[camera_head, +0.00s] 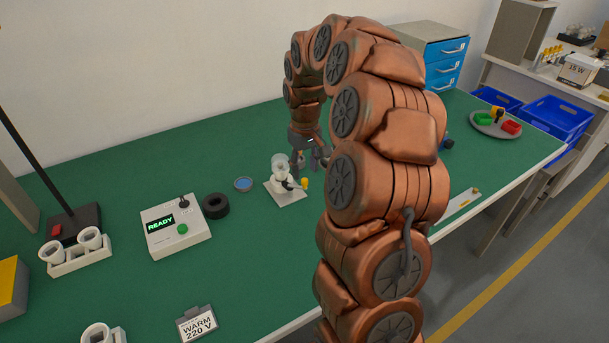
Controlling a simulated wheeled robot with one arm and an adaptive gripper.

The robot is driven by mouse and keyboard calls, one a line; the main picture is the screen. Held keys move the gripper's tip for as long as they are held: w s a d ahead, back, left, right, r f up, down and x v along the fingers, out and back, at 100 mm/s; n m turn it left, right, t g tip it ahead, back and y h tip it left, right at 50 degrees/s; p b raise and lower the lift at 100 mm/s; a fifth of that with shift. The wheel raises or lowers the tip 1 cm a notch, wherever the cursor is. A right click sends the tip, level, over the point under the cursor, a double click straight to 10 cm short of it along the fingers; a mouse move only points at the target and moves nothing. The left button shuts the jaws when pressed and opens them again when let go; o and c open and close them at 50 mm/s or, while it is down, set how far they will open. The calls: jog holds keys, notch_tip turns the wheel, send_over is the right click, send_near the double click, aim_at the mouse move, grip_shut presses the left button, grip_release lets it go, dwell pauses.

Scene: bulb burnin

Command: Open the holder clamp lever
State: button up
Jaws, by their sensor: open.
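The bulb holder (284,187) stands on a white square base on the green bench, with a clear glass bulb (281,161) upright in it. Its clamp lever (304,184) shows as a small yellow-tipped piece at the holder's right side; its exact position is hard to tell at this size. My gripper (309,161) is open, just right of and behind the holder, with its dark fingers close to the bulb and lever. I cannot tell whether a finger touches either. My copper-coloured arm hides the bench to the right of the gripper.
A white control box (176,229) reading READY, a black ring (215,206) and a small blue dish (243,184) lie left of the holder. A white rack (75,254) and a WARM 220 V sign (197,323) are nearer. A grey round tray (496,124) stands far right. The bench between is mostly clear.

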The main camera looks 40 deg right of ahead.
aim_at(305, 179)
jog(key=shift+f, duration=1.9)
jog(key=shift+c, duration=0.4)
grip_shut()
